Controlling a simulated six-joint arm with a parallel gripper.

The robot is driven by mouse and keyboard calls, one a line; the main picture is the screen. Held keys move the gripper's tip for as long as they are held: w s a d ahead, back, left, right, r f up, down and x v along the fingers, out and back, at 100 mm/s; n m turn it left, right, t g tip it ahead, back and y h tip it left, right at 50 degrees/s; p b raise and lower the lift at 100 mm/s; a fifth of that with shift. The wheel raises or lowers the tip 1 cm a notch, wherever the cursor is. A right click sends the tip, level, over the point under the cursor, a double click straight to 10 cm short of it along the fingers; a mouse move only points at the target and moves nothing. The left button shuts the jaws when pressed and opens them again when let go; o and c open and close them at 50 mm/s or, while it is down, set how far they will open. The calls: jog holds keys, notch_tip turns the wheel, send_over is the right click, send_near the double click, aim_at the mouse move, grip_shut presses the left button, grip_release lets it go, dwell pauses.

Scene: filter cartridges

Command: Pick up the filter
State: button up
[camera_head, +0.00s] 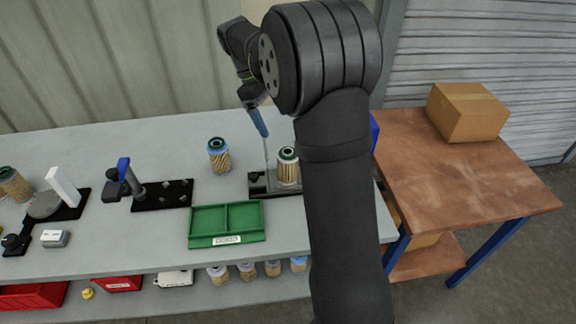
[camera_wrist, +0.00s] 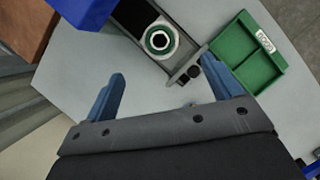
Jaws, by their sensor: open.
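A filter with a pleated tan body and a green and white top (camera_head: 288,168) stands upright in a black fixture (camera_head: 262,190) on the grey bench. In the wrist view its round green-rimmed top (camera_wrist: 160,39) shows from above, beyond my fingertips. Another filter, with a blue-green top (camera_head: 219,156), stands on the bare bench to its left. My gripper (camera_head: 262,132) is above the bench, behind and left of the fixture.
A green divided tray (camera_head: 226,224) lies in front of the fixture. A thin upright rod (camera_head: 266,155) stands beside the green-topped filter. A black tool stand (camera_head: 160,194) and a third filter (camera_head: 14,184) are at left. A wooden table with a cardboard box (camera_head: 467,111) is at right.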

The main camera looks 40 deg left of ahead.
jog(key=x, duration=1.2)
jog(key=shift+f, duration=0.25)
jog(key=shift+c, duration=0.4)
jog(key=c, duration=1)
